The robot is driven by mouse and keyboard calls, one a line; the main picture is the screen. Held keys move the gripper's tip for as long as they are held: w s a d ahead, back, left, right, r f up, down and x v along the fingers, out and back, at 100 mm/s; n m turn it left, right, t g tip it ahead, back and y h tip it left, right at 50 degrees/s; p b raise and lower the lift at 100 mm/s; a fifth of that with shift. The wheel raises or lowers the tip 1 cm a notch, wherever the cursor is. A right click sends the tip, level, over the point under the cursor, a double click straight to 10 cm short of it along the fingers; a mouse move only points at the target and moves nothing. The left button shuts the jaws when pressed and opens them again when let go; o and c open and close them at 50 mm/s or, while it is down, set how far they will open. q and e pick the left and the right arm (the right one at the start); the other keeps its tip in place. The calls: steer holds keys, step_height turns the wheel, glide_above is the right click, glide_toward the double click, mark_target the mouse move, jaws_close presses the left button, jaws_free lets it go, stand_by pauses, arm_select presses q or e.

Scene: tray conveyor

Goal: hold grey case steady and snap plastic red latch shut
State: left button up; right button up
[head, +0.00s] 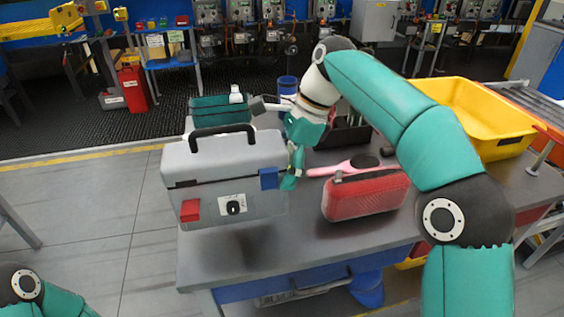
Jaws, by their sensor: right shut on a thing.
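The grey case (225,165) stands upright at the left of the table, with a black handle on its lid. A dark seam runs between lid and body. The red latch (190,210) hangs at the front left, below the seam and sticking out from the body. A blue latch (268,178) lies across the seam at the front right. My right gripper (291,172) is shut at the case's right end; its fingers are partly hidden, and the case appears to be what it grips. My left gripper is out of view; only part of that arm shows at the lower left.
A red pouch (366,194) and a pink brush-like item (345,167) lie right of the case. A teal box (215,109) and a blue cup (288,88) stand behind it. A yellow tray (490,110) is at the back right. The table front (235,262) is clear.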

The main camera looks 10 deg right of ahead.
steer(key=shift+f+b, duration=2.2)
steer(key=shift+f, duration=1.8)
steer(key=o, duration=1.6)
steer(key=c, duration=1.6)
